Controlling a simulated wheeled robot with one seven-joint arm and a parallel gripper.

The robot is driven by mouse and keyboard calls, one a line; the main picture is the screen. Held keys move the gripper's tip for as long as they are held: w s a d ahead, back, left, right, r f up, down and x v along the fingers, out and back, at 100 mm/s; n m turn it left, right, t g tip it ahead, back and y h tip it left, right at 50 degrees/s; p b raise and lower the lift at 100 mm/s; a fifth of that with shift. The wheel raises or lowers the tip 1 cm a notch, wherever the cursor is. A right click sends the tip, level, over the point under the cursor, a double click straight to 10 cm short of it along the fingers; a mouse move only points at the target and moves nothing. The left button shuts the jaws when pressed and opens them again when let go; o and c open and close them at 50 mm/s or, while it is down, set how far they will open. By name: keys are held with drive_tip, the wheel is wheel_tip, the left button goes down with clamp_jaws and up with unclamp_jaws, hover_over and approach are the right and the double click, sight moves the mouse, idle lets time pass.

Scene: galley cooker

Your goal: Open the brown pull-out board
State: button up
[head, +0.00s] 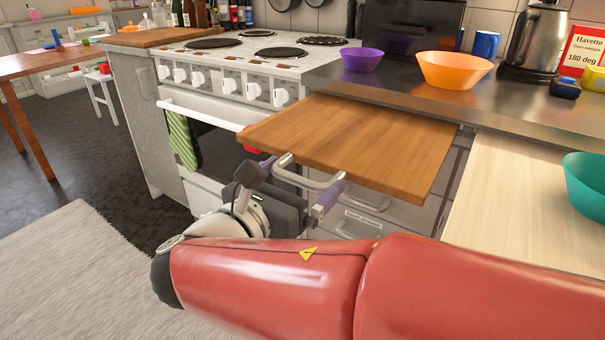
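The brown pull-out board (355,140) is a flat wooden slab. It sticks out well past the front edge of the counter, over the drawers. A curved silver handle (310,182) shows under its front edge. My gripper (298,186) is at this handle, below the board's front edge. Its two fingers with purple-grey pads are spread apart, one near each end of the handle. I cannot tell whether they touch it. My red arm crosses the foreground and hides part of the drawers below.
The white cooker (245,75) with a red-ended oven handle stands left of the board. An orange bowl (454,70) and a purple bowl (362,60) stand on the counter behind. A pale worktop (520,205) with a teal bowl (588,185) is at right. The floor at left is open.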

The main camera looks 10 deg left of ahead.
drive_tip(key=v, duration=0.8)
idle(0.5)
